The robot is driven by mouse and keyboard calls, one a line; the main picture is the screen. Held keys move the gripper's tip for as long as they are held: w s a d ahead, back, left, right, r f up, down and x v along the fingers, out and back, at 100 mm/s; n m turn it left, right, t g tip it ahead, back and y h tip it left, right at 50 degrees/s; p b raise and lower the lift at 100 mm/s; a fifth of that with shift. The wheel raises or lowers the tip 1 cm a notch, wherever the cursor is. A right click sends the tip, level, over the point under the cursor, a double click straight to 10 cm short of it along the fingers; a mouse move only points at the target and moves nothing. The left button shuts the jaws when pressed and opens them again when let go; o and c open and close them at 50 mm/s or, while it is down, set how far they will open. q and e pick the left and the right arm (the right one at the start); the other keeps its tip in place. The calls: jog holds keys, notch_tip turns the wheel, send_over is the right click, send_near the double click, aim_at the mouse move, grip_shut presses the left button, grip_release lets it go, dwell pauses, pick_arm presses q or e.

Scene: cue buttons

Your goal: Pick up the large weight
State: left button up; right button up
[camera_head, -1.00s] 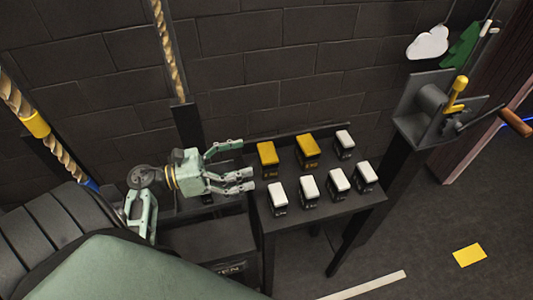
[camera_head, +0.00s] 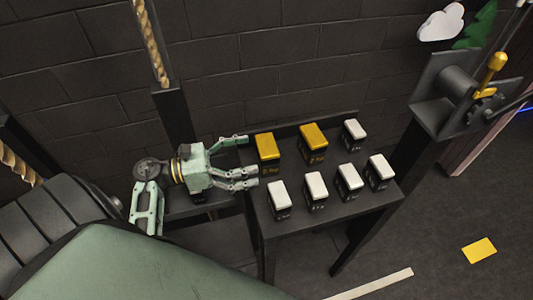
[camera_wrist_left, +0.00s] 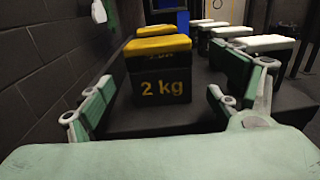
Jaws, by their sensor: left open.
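The large weights are black blocks with yellow tops. The nearer one (camera_head: 267,150) stands at the left of the table's back row, and the other (camera_head: 313,138) stands to its right. In the left wrist view the nearer weight (camera_wrist_left: 160,75) reads "2 kg" and stands upright between the spread fingers. My left gripper (camera_head: 243,160) is open and empty, its fingertips just left of this weight. The fingers (camera_wrist_left: 165,100) also show at both sides in the wrist view. My right gripper is not in view.
Several smaller white-topped weights (camera_head: 316,185) stand on the dark table (camera_head: 350,215), mostly in the front row. A post with a crank mechanism (camera_head: 460,90) stands at the right. A dark brick wall (camera_head: 270,60) is behind. A rope (camera_head: 152,45) hangs at the left.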

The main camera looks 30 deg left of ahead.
aim_at(258, 155)
pick_arm(q)
jog(key=p+x, duration=0.1)
jog(key=x, duration=0.3)
jog(key=shift+w+d+r, duration=0.1)
jog(key=shift+w+d, duration=0.15)
jog(key=shift+w, duration=0.1)
jog(key=shift+w+d, duration=0.3)
jog(key=shift+c, duration=0.2)
jog(key=c, duration=2)
jog(key=shift+r, duration=0.25)
grip_shut()
jog(key=shift+a, duration=0.15)
